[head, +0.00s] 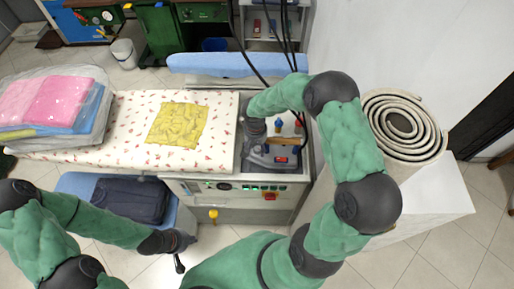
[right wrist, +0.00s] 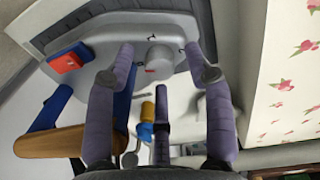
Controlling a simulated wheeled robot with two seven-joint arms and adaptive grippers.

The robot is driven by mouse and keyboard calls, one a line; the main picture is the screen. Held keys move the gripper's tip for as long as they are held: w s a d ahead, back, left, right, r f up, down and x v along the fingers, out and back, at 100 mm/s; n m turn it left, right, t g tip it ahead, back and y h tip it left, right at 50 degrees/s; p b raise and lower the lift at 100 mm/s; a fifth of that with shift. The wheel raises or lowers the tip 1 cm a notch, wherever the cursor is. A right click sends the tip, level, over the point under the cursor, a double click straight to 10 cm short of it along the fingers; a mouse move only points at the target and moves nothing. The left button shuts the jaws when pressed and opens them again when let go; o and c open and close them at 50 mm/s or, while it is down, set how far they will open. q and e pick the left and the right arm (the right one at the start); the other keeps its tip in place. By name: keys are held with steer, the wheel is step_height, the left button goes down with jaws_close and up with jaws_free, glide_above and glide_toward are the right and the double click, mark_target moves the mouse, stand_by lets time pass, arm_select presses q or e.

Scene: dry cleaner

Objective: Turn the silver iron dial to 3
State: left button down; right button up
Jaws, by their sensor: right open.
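The silver iron (head: 268,158) stands at the right end of the ironing table, with a grey body and brown handle (right wrist: 62,141). In the right wrist view, its round silver dial (right wrist: 159,57) has a small red mark near its lower edge; the setting cannot be read. My right gripper (right wrist: 163,78) is open, its purple fingers on either side of the dial in that view. I cannot tell whether they touch it. In the head view my right arm reaches over the iron and hides part of it. My left gripper (head: 172,243) is low, in front of the table, away from the iron.
A yellow cloth (head: 178,125) lies on the floral ironing pad (head: 120,140). Bagged folded clothes (head: 52,103) are at the left. A control panel (head: 232,187) is on the table's front. A dark bag (head: 130,199) lies below.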

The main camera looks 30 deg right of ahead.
steer(key=shift+f, duration=0.4)
steer(key=shift+c, duration=0.3)
jaws_close()
steer(key=m+b, duration=0.2)
steer(key=b, duration=0.1)
steer(key=shift+f, duration=0.2)
steer(key=shift+r+m+b, duration=0.15)
steer(key=shift+m+b, duration=0.5)
steer(key=shift+m, duration=0.75)
steer(key=shift+o, duration=0.3)
jaws_free()
